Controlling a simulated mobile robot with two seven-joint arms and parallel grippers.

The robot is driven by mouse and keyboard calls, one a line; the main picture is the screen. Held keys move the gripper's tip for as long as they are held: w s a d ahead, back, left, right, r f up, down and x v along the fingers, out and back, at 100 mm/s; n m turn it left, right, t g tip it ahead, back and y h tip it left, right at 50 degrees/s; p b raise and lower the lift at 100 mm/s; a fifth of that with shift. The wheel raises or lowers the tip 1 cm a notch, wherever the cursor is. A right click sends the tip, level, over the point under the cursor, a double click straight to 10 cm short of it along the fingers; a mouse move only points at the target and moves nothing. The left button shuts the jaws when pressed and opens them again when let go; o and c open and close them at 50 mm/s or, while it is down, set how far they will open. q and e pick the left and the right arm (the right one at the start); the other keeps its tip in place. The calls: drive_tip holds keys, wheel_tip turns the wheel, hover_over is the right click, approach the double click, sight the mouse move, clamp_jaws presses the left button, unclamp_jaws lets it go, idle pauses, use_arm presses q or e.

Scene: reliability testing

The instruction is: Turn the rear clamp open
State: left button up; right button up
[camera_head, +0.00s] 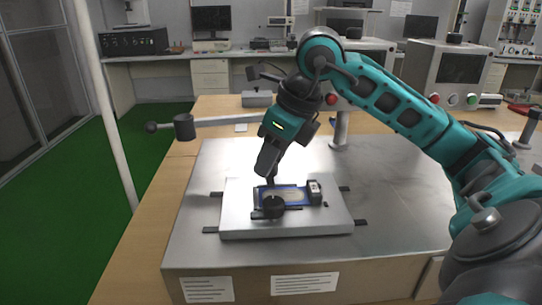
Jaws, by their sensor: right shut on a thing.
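A light metal fixture plate (235,215) lies on the steel-topped bench. A blue-framed part (292,194) sits in its middle. A round black knob on the front clamp (273,207) stands at the near edge of the part. My right gripper (268,171) reaches down from above, tilted, to the part's far left edge. It is shut on the rear clamp (270,182), of which only a small dark piece shows below the fingers. The rest of that clamp is hidden by the gripper, so its angle cannot be told. My left gripper is not in view.
A small black block (314,192) stands at the part's right end. A lever arm with a black cylinder (183,127) extends left behind the plate. The steel surface (405,180) right of the plate is clear. A grey instrument box (445,72) stands at the back.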

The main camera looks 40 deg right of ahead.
drive_tip(key=shift+d+n+g+y, duration=0.1)
drive_tip(key=shift+n+g+y, duration=0.2)
drive_tip(key=shift+n, duration=0.8)
drive_tip(key=n, duration=0.2)
drive_tip(key=shift+r+n+g+y+p, duration=0.1)
drive_tip(key=shift+n+g+y+p, duration=0.2)
drive_tip(key=shift+y, duration=0.1)
drive_tip(key=n+g+y+p, duration=0.1)
drive_tip(key=n, duration=0.2)
drive_tip(key=shift+w+r+n+p, duration=0.1)
drive_tip(key=shift+n+p, duration=0.2)
drive_tip(key=shift+p, duration=0.1)
drive_tip(key=n+g+p, duration=0.1)
drive_tip(key=n+p, duration=0.1)
drive_tip(key=n, duration=0.1)
drive_tip(key=shift+n+y, duration=0.3)
drive_tip(key=n+g+p, duration=0.1)
drive_tip(key=n+g, duration=0.1)
drive_tip(key=n, duration=0.2)
drive_tip(key=shift+w, duration=0.15)
drive_tip(key=shift+n, duration=0.5)
drive_tip(key=shift+p, duration=0.3)
